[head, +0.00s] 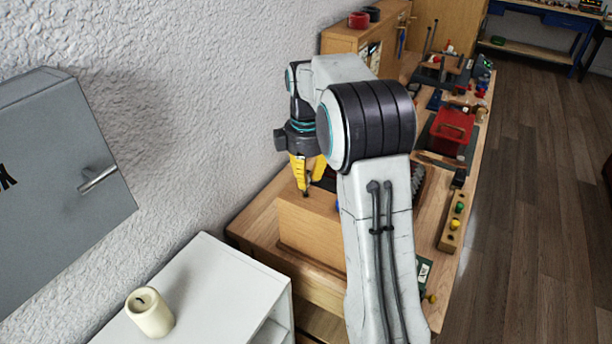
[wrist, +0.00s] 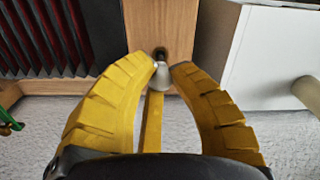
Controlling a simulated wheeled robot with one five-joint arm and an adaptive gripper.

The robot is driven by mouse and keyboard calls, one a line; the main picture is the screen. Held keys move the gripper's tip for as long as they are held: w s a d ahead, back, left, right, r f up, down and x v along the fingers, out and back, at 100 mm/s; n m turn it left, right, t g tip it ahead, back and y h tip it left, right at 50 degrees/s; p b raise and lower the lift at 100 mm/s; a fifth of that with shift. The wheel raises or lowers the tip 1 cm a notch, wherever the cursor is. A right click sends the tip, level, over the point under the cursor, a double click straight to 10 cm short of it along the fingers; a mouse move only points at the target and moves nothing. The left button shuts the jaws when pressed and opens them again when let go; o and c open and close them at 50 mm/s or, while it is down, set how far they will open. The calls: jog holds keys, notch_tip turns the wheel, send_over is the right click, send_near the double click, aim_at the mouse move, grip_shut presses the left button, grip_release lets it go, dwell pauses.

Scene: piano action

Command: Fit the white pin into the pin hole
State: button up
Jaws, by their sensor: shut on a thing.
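My gripper (head: 305,188) points down over the near end of a wooden case (head: 310,235). The wrist view shows its yellow fingers (wrist: 169,69) closed on a small whitish piece, which I take as the white pin (wrist: 161,77). Just beyond the pin, a small dark spot, seemingly the pin hole (wrist: 160,55), lies in the wooden top. I cannot tell whether the pin tip is in the hole or just short of it. In the head view the pin is too small to make out.
Dark red and black slats (wrist: 45,40) lie beside the wooden top in the wrist view. A white cabinet with a candle (head: 150,312) stands front left. A grey wall box (head: 60,185) hangs at left. The bench behind my arm holds a red tray (head: 452,128).

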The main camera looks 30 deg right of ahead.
jog(key=shift+f+b, duration=0.7)
jog(key=shift+f, duration=0.6)
dwell(1.4)
dwell(0.3)
jog(key=o, duration=1.2)
jog(key=shift+r, duration=0.15)
jog(key=shift+r+p, duration=3.45)
jog(key=shift+r, duration=0.2)
